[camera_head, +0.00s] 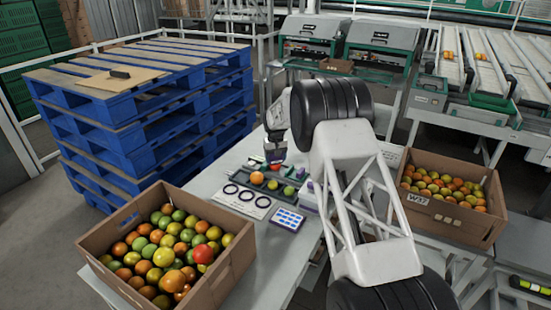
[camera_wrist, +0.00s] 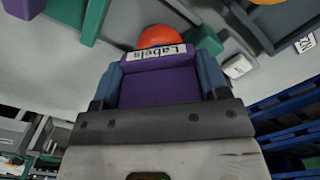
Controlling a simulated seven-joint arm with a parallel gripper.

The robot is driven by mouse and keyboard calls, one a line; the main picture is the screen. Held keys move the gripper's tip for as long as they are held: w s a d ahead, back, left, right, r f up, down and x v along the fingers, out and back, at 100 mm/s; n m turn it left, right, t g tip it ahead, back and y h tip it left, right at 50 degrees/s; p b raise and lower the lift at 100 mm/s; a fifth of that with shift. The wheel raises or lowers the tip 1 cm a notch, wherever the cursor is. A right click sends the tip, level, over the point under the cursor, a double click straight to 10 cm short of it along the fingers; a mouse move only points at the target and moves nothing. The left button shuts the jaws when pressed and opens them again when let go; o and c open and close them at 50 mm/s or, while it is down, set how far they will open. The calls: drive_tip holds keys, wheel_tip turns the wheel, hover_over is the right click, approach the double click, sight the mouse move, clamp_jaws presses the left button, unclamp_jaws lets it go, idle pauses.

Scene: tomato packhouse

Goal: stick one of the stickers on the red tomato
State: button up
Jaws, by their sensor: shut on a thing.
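My gripper (camera_head: 275,153) is shut on a purple block (camera_wrist: 160,88) with a white strip reading "Labels" (camera_wrist: 155,53). The blue fingers grip its two sides in the wrist view. The red tomato (camera_head: 276,167) lies on the dark tray (camera_head: 240,179) just under my gripper. In the wrist view a red-orange tomato (camera_wrist: 161,36) shows just beyond the block's labelled edge, partly hidden by it. I cannot tell whether they touch. A blue card with pale patches, seemingly the sticker sheet (camera_head: 288,219), lies on the table nearer the camera. No sticker is visible on the tomato.
An orange tomato (camera_head: 257,178) and smaller green and yellow ones lie beside the red one. A white sheet with black rings (camera_head: 245,199) lies in front. Full tomato boxes stand left (camera_head: 233,272) and right (camera_head: 470,226). Blue pallets (camera_head: 135,130) stand behind left.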

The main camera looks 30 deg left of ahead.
drive_tip(key=shift+r, duration=3.4)
